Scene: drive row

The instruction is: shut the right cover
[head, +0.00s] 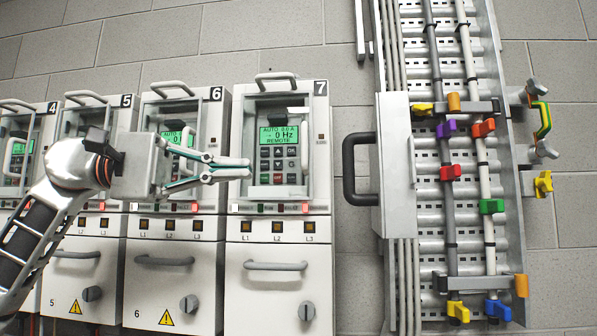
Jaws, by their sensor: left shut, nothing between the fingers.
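Drive 7 (236,270) is the rightmost of the drive cabinets. Its window frame (318,150) surrounds a lit green display and a keypad, which show uncovered. A grey bar handle (276,77) stands at its top edge. Farther right, a pale grey panel (397,150) with a black handle (348,170) juts out by the cable ladder; I cannot tell which of these parts is the right cover. My left gripper (250,168) is shut and empty, its fingertips in front of the left edge of drive 7's window. My right gripper is out of view.
Drive 6 (150,225) and others stand in a row to the left, partly behind my left arm. A cable ladder (510,200) with coloured clamps fills the right side. Bare wall (352,265) shows between drive 7 and the ladder.

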